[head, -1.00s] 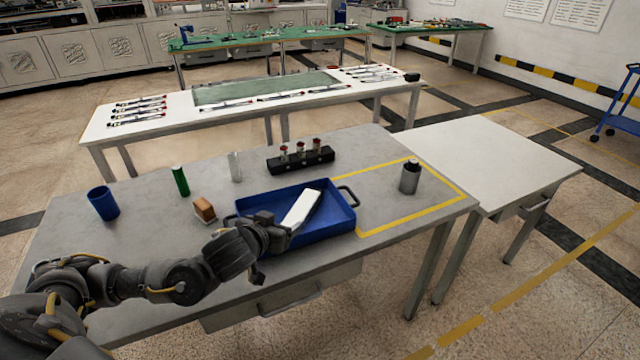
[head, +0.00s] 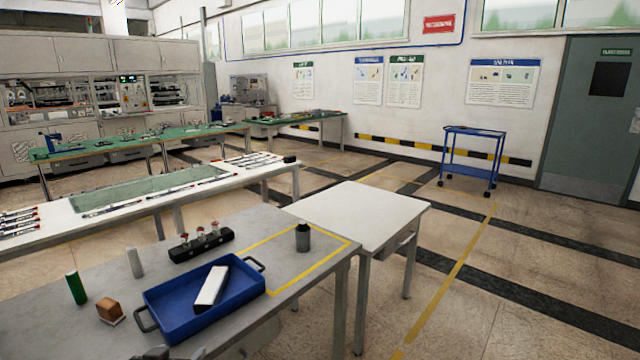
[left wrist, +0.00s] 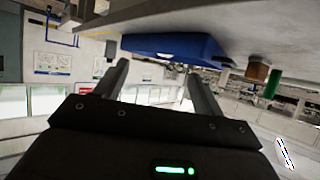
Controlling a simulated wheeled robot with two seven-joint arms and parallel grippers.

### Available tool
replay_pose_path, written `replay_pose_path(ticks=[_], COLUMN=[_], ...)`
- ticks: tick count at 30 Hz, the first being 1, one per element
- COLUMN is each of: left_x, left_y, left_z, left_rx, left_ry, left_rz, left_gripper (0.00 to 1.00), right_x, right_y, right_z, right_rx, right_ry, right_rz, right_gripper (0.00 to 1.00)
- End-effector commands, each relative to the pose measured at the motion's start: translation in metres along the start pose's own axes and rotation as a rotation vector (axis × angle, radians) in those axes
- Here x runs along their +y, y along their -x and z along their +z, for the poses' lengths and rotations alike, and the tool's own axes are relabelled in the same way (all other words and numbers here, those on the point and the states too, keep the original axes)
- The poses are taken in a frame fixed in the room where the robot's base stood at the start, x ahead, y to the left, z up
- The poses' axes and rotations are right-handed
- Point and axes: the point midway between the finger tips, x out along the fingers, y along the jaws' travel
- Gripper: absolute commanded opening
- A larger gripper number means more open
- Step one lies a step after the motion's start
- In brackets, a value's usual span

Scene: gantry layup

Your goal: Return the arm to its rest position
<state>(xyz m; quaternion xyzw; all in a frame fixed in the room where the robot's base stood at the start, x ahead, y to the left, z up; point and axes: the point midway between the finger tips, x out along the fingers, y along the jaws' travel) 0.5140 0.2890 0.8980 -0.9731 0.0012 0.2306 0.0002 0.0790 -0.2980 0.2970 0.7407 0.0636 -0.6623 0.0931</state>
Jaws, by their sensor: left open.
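My left gripper (left wrist: 158,80) is open and empty in the left wrist view, its two fingers apart. In the head view only a small dark part of my left arm shows at the bottom edge. The blue tray (head: 262,291) lies on the grey table with a white box-like piece (head: 209,287) in it, leaning at an angle. The tray also shows beyond the fingers in the left wrist view (left wrist: 172,46), which is upside down. My right gripper is in neither view.
Open floor lies to the right.

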Motion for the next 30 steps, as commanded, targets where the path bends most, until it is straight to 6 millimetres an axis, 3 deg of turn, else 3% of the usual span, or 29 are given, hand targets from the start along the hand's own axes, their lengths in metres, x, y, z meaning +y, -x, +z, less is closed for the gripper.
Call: replay_pose_path(ticks=[5,11,17,24,30], left_x=[0.004,0.026,0.048,0.057,0.052], left_y=[0.01,0.02,0.04,0.086,0.127], left_z=[0.028,0.065,0.119,0.199,0.252], left_rx=[-0.057,-0.146,-0.282,-0.499,-0.66], left_ry=[0.0,-0.027,-0.061,-0.1,-0.126], left_rz=[0.002,0.034,0.067,0.085,0.084], left_gripper=[0.69,0.69,0.69,0.69,0.69], right_x=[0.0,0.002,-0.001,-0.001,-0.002], right_y=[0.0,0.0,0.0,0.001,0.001], right_z=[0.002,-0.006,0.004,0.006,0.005], right_rx=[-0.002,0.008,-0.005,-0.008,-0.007], right_ry=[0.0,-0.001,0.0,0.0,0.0], right_rz=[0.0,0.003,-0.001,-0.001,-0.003], right_gripper=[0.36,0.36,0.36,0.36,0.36])
